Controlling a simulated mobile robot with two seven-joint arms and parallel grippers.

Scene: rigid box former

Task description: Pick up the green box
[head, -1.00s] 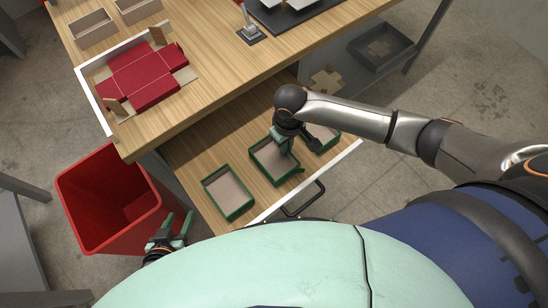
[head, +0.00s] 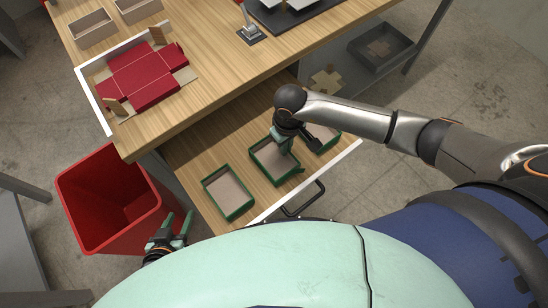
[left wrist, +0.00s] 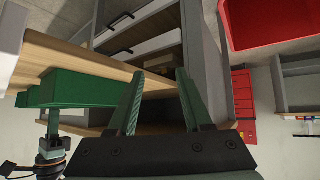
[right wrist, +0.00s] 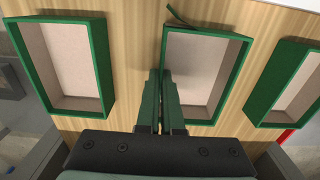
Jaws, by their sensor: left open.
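Three open green boxes with beige insides lie in a row in the pulled-out wooden drawer. The middle green box (head: 272,163) also shows in the right wrist view (right wrist: 200,75). My right gripper (head: 285,146) is over its edge; in the right wrist view its fingers (right wrist: 162,85) are close together at the box's left wall, with the wall apparently between them. The box still appears to rest in the drawer. The left green box (head: 228,193) and the right green box (head: 325,138) stand apart from it. My left gripper (left wrist: 160,85) is open and empty, outside the drawer.
A red bin (head: 105,200) stands on the floor left of the drawer (head: 190,155). On the table above are a flat red box blank (head: 145,75) in a white-edged tray, grey-beige boxes (head: 92,28) and a dark fixture (head: 290,15). A thin green strip (right wrist: 182,18) lies at the middle box's far end.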

